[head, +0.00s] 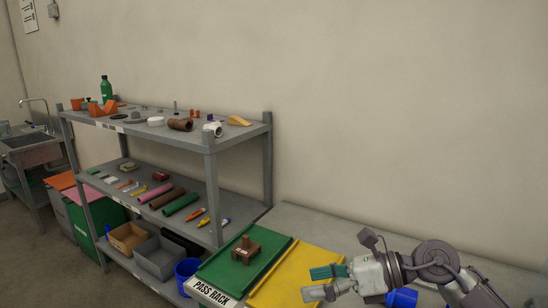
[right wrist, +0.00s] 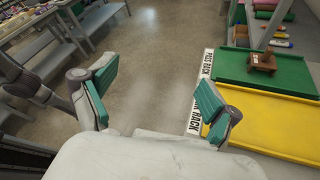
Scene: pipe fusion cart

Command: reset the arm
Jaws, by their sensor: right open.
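My right gripper (head: 322,282) comes in from the lower right in the head view, in front of the yellow tray. In the right wrist view its two green-padded fingers (right wrist: 152,104) stand wide apart with nothing between them, over bare floor. A green tray (head: 222,266) and a yellow tray (head: 312,262) lie side by side behind a white PASS RACK label (head: 209,293). A brown block-like fixture (head: 245,250) stands on the green tray. My left gripper is not in view.
A grey shelf unit (head: 211,142) with pipes, fittings and bins stands left of the trays. A sink (head: 28,141) is at the far left. A blue container (head: 402,298) is partly hidden behind my right arm. In the right wrist view, open floor (right wrist: 150,45) lies beyond the fingers.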

